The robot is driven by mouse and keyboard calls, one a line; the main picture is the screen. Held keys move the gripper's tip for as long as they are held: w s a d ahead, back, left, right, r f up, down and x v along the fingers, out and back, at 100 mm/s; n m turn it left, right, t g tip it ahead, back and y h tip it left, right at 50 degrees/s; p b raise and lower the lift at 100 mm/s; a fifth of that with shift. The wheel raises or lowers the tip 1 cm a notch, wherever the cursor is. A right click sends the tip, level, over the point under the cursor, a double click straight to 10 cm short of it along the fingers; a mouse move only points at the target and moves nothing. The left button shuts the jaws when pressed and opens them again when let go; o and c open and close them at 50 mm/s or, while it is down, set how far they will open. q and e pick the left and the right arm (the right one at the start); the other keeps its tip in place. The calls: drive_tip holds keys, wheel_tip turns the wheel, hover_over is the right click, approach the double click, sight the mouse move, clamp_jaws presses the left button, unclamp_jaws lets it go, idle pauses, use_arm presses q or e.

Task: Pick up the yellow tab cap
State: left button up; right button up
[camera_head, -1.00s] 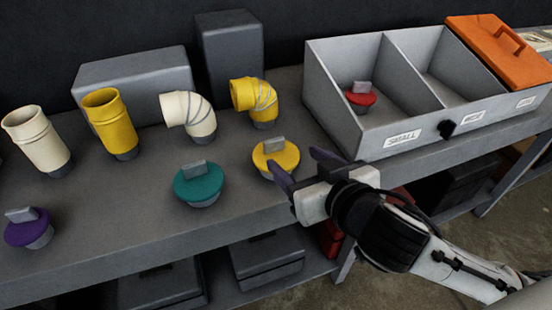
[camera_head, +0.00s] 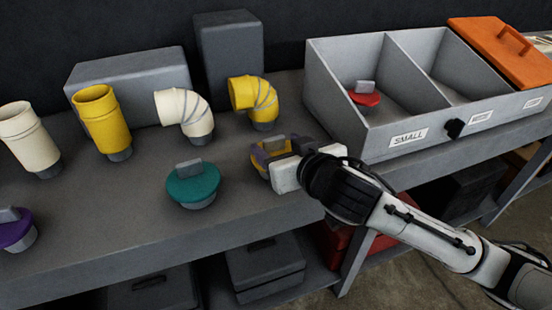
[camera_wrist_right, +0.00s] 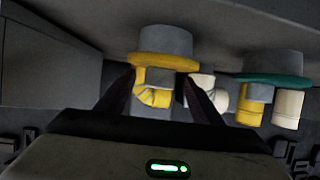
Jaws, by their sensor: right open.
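The yellow tab cap (camera_head: 271,148), a round disc with a grey tab, stands on the grey bench at the front edge, partly hidden by my right gripper. My right gripper (camera_head: 268,163) is open, its fingers reaching in at either side of the cap's tab. In the right wrist view, the yellow tab cap (camera_wrist_right: 163,62) shows just beyond and between the two dark fingertips (camera_wrist_right: 163,88). I cannot tell whether the fingers touch it. My left gripper is not in view.
A teal tab cap (camera_head: 193,184) stands just left of my gripper, a purple one (camera_head: 14,232) far left. Behind are a yellow elbow (camera_head: 254,100), a cream elbow (camera_head: 184,115) and upright pipes. A red cap (camera_head: 364,95) sits in the SMALL compartment of the grey bin (camera_head: 365,146).

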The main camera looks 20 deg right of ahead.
drive_tip(key=shift+w+f, duration=0.1)
drive_tip(key=shift+w, duration=0.15)
drive_tip(key=c, duration=1.2)
